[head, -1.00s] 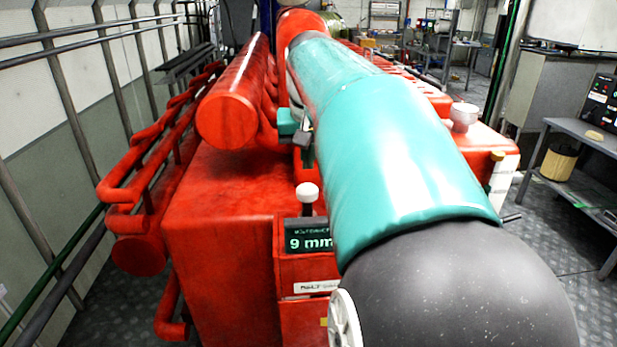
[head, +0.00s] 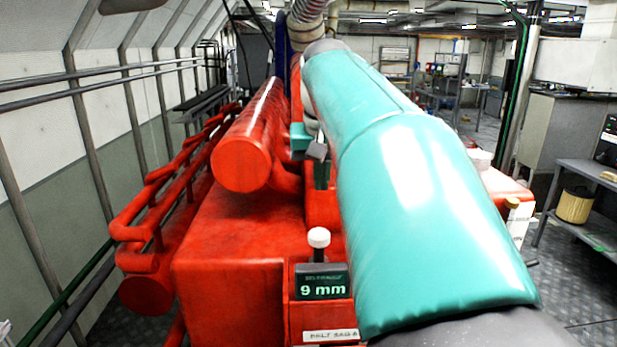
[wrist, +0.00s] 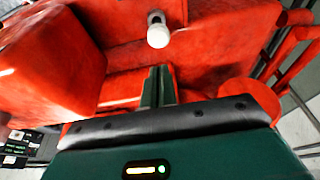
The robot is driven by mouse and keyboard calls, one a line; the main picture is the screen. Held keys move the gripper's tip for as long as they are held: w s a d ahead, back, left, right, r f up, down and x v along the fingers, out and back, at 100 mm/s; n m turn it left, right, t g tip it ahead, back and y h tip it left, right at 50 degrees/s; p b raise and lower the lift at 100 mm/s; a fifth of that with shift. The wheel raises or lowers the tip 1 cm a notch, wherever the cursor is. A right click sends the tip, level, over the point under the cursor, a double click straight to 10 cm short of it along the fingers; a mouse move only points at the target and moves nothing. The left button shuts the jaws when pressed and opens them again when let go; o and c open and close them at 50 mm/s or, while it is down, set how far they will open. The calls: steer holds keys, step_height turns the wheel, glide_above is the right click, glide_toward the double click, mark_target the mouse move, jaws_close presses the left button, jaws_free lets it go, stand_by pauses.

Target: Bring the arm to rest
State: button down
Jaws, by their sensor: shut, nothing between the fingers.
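My gripper (head: 321,184) hangs at the end of my teal-sleeved arm, in front of the big red engine block (head: 235,235). In the wrist view its two dark green fingers (wrist: 159,72) lie side by side, shut and empty. A white-capped knob (head: 319,238) stands on top of a red box with a dark "9 mm" display (head: 321,288). The knob shows in the wrist view (wrist: 158,36) just beyond the fingertips, with no visible contact. My arm covers much of the engine's right side.
A red cylinder (head: 243,165) lies along the engine left of my gripper. Red pipes (head: 140,235) and wall rails (head: 110,75) run along the left. A grey shelf (head: 590,180) with a tan drum (head: 575,205) stands right. Patterned floor between shelf and engine is clear.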

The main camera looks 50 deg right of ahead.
stand_by(0.3)
steer(key=w+a+f+n+t+y, duration=0.15)
steer(key=a+f, duration=0.25)
steer(key=a, duration=0.4)
steer(key=w+a+f+n+t, duration=0.1)
steer(key=w+a+f+n, duration=0.2)
steer(key=a, duration=0.5)
steer(key=s+a+f+n, duration=0.2)
steer(key=a+f, duration=0.5)
steer(key=a, duration=0.1)
steer(key=s+a+f+n+y, duration=0.1)
steer(key=s+a+f+n, duration=0.2)
steer(key=a+f, duration=0.3)
steer(key=a+t, duration=0.1)
steer(key=a, duration=0.2)
steer(key=shift+s+a+f, duration=0.15)
steer(key=shift+f, duration=0.2)
